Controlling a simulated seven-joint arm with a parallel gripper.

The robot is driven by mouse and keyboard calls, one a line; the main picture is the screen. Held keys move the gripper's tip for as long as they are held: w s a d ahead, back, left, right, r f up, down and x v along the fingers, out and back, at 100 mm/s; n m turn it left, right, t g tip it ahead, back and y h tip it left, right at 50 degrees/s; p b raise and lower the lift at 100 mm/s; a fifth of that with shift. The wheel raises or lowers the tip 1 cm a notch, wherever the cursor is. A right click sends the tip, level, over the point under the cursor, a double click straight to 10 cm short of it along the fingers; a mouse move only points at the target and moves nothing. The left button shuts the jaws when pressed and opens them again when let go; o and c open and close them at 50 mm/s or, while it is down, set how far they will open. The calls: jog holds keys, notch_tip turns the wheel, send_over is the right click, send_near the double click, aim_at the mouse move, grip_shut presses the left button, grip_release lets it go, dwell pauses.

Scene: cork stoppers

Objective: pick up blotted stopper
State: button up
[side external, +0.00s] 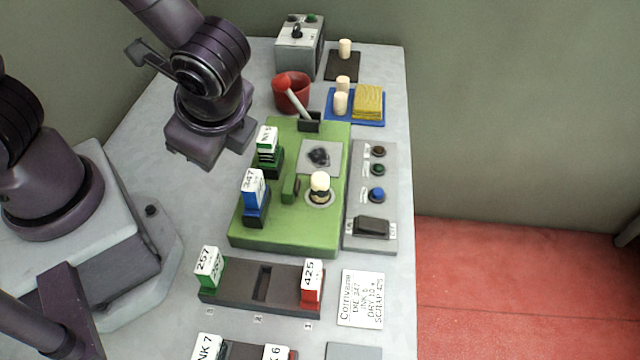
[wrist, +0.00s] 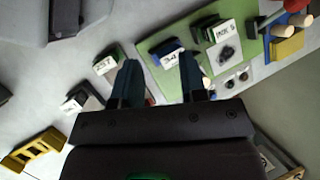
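A cream stopper (side external: 320,182) stands upright on a ring on the green board, with a dark band below its top. Two plain cream stoppers (side external: 340,103) stand on the blue tray (side external: 334,117), and another (side external: 345,48) stands on a dark pad at the back. I cannot tell for certain which is called blotted. A grey square (side external: 331,170) on the green board carries a black blot (side external: 318,155). My gripper (side external: 210,148) hangs above the table, left of the green board and apart from every stopper. In the wrist view, its fingers (wrist: 160,85) are spread with nothing between them.
Numbered blocks stand on the green board (side external: 280,235) and on a dark rack (side external: 235,294). A red cup (side external: 292,92), a yellow sponge (side external: 368,101), a grey box (side external: 299,50) and a button panel (side external: 362,230) surround the work.

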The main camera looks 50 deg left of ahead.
notch_tip(320, 180, down, 7)
jog(key=d+m+t+y, duration=0.3)
jog(key=m+t+y, duration=0.1)
jog(key=m, duration=0.5)
jog(key=m+t+h, duration=0.2)
jog(key=m+t, duration=0.5)
jog(key=m, duration=0.2)
send_near(317, 188)
jog(key=x, duration=1.1)
jog(key=shift+w+a+f, duration=0.2)
jog(key=shift+w, duration=0.05)
jog(key=c, duration=0.6)
